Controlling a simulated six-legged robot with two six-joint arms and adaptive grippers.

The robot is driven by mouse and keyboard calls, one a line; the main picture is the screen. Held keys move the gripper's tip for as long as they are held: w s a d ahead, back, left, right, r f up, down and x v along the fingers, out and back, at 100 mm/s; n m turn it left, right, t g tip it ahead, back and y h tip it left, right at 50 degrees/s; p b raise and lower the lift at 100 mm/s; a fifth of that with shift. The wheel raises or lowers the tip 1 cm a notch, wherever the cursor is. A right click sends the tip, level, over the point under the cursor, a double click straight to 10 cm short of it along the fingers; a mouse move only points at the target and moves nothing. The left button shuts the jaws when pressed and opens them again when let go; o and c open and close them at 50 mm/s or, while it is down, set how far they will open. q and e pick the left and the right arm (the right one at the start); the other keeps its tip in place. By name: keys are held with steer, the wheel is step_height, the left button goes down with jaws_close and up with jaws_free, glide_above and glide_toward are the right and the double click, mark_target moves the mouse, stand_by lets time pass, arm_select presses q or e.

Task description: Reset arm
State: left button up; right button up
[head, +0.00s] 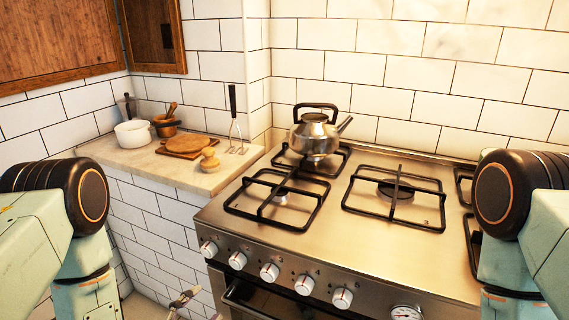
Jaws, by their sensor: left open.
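My left gripper (184,301) shows small at the bottom edge, low in front of the white tiled counter side and left of the oven front. It is open, and I see nothing between its fingers. Most of it is cut off by the frame. My left arm fills the left edge of the view and my right arm the right edge. My right gripper is out of view.
A steel stove (330,225) with black grates and front knobs stands ahead, with a kettle (314,138) on a back burner. The tiled counter (120,155) holds a white pot (132,134), a mortar (166,126), and round board (188,143). Wooden cabinets (60,40) hang upper left.

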arm_select(q)
steer(key=s+a+f+n+g+y, duration=0.1)
steer(key=s+f+n+g+y, duration=0.2)
steer(key=s+f+n+g, duration=0.65)
steer(key=s+f+n+g+y, duration=0.1)
steer(key=s+n+g, duration=0.1)
steer(key=s, duration=0.6)
steer(key=s+a+f+n+g+y, duration=0.1)
steer(key=s+n+g, duration=0.2)
steer(key=s, duration=0.6)
steer(key=shift+a+f+g, duration=0.3)
steer(key=shift+g, duration=0.15)
